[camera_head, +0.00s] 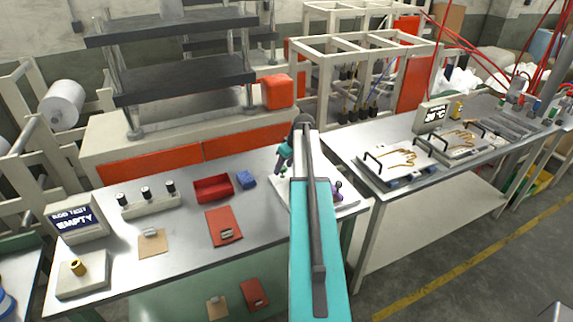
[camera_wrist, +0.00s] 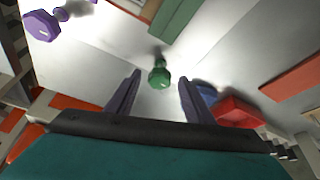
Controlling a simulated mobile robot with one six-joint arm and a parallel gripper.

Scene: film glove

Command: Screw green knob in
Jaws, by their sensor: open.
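The green knob (camera_wrist: 159,76) shows in the wrist view with a faceted head and a narrower part behind it. It stands over a pale plate (camera_wrist: 98,50). My gripper (camera_wrist: 159,80) is open, with one dark finger on each side of the knob and visible gaps between. I cannot tell how deep the fingertips reach relative to the knob. In the head view my gripper (camera_head: 284,165) is over the white plate (camera_head: 350,205) at the table's right end, and my arm hides much of it. A purple knob (camera_head: 337,189) is on that plate; it also shows in the wrist view (camera_wrist: 42,24).
A red bin (camera_head: 213,188) and a blue block (camera_head: 246,180) are left of the plate. A red clipboard-like pad (camera_head: 222,228) lies nearer the front. A display reading EMPTY (camera_head: 76,219) is far left. Another table (camera_head: 400,190) with trays stands right.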

